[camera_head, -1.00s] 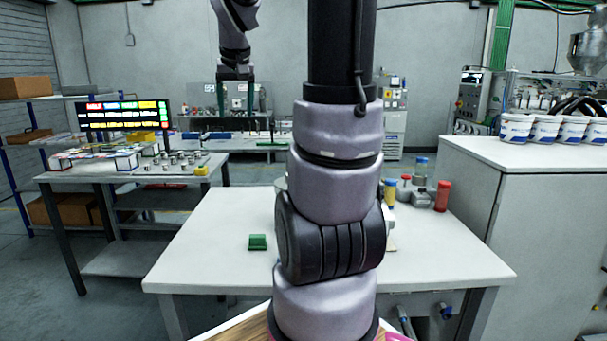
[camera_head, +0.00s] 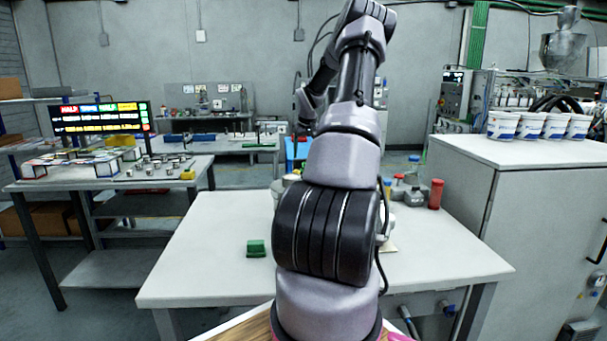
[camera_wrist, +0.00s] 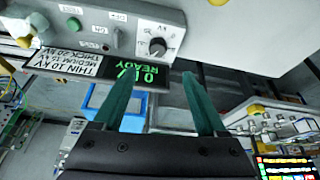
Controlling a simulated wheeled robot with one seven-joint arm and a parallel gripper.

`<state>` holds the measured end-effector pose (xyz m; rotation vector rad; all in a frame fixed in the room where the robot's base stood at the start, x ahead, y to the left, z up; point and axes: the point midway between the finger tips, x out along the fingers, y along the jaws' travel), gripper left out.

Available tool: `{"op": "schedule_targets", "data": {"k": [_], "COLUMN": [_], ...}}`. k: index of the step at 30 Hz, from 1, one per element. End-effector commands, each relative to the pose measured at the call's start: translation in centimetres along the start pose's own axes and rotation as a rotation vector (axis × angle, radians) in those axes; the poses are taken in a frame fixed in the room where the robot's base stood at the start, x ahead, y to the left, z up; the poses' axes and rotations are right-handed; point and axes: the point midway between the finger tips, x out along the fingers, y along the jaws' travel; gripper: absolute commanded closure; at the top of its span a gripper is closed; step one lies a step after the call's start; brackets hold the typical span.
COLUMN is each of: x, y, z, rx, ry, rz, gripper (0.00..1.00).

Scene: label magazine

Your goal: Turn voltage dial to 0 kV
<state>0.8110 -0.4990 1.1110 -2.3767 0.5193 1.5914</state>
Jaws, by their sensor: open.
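The voltage dial (camera_wrist: 157,47) is a dark round knob with a pale pointer line on a grey control panel (camera_wrist: 110,15), at the top of the wrist view. The panel appears upside down. Beside it a small display (camera_wrist: 128,75) shows green text with READY and a line that looks like 0 kV, hard to read. A white label (camera_wrist: 75,62) lists thin, medium and thick kV values. My gripper (camera_wrist: 159,73) is open and empty, its two green fingers pointing toward the panel, apart from the dial. In the head view my arm hides the panel, and the fingers are not clear.
In the head view a white table (camera_head: 215,235) holds a green block (camera_head: 256,248) and several bottles, including a red one (camera_head: 436,194). A tall cabinet (camera_head: 520,190) stands right; a lit screen (camera_head: 100,118) stands left.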

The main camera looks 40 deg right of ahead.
Motion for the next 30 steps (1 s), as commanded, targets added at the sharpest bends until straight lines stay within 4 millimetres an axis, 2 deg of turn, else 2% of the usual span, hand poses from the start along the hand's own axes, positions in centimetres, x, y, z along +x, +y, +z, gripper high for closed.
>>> {"op": "schedule_targets", "data": {"k": [7,18,24,30], "x": [2.8,9.5,11.1,11.3], "y": [0.6,0.5,0.5,0.5], "z": [0.0,0.0,-0.1,-0.1], "rx": [0.005,0.006,0.006,0.005], "ry": [-0.001,-0.001,0.001,0.002], "rz": [-0.003,-0.003,-0.002,-0.001], "gripper": [0.26,0.26,0.26,0.26]}}
